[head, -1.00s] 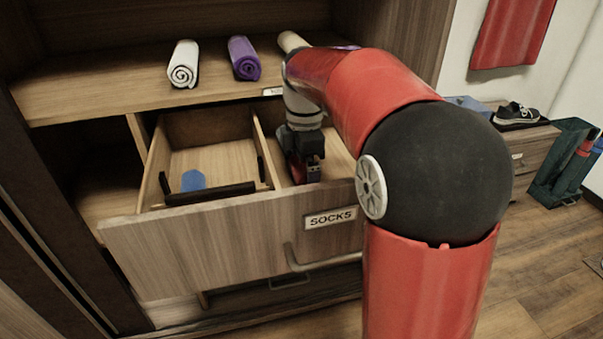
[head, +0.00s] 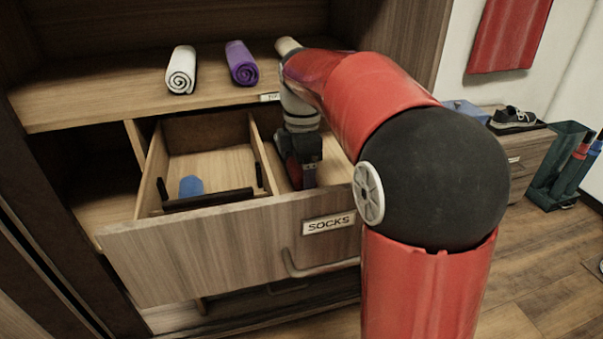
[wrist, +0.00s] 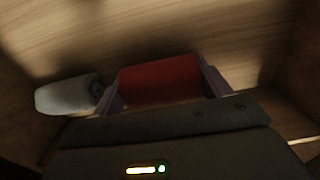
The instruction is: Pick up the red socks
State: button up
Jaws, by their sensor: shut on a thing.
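The red socks (wrist: 160,80) show in the wrist view as a red roll between the two fingers of my gripper (wrist: 162,88). The fingers press on its two sides. In the head view my gripper (head: 303,178) is down inside the right compartment of the open drawer (head: 225,245) labelled SOCKS. The drawer front and my arm hide most of that compartment there. I cannot tell whether the red roll touches the drawer floor.
A grey-white roll (wrist: 66,96) lies left of my gripper in the wrist view. A blue item (head: 191,186) lies in the left compartment, behind a dark bar (head: 208,199). A white roll (head: 181,69) and a purple roll (head: 241,63) sit on the shelf above.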

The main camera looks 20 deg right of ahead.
notch_tip(320, 180, up, 18)
jog(key=p, duration=0.3)
jog(key=r, duration=0.1)
send_over(237, 184)
jog(key=s, duration=0.5)
notch_tip(237, 184, down, 15)
jog(key=b, duration=0.5)
jog(key=shift+w+r, duration=0.1)
jog(key=shift+f+b, duration=0.45)
jog(key=shift+f, duration=2)
jog(key=shift+f, duration=0.15)
jog(key=o, duration=1)
jog(key=shift+c, duration=0.2)
